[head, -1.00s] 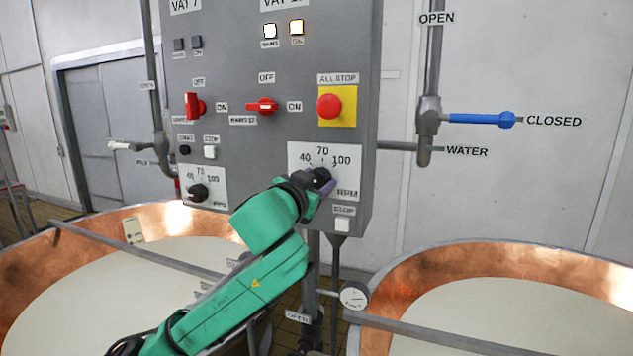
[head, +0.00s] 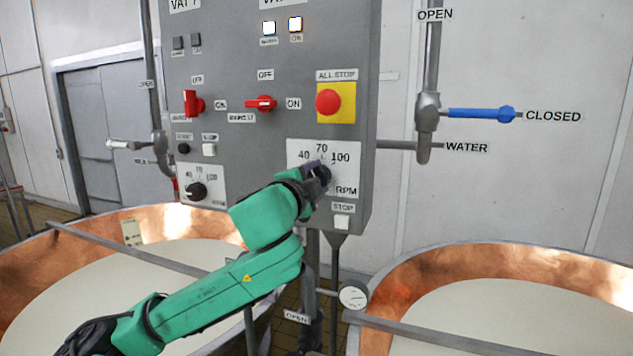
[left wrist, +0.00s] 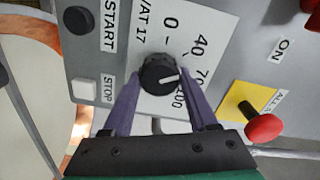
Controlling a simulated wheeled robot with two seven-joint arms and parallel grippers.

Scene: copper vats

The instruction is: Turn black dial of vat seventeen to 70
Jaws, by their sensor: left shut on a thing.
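The black dial (head: 322,172) of vat seventeen sits on a white RPM plate (head: 346,177) on the grey panel, below the red ALL STOP button. In the left wrist view the same dial (left wrist: 160,72) shows a white pointer line aimed roughly at the 70, which a finger partly covers. My left gripper (head: 317,178) is at the dial in the head view. In the left wrist view its purple fingers (left wrist: 160,76) are on both sides of the dial, shut on it. My right gripper is in neither view.
The ALL STOP button (head: 328,102) is just above the dial and the STOP button (head: 342,222) just below. Another dial (head: 196,190) and red switches (head: 262,103) are to the left. A blue-handled water valve (head: 480,114) is at right. Copper vats (head: 440,271) stand below.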

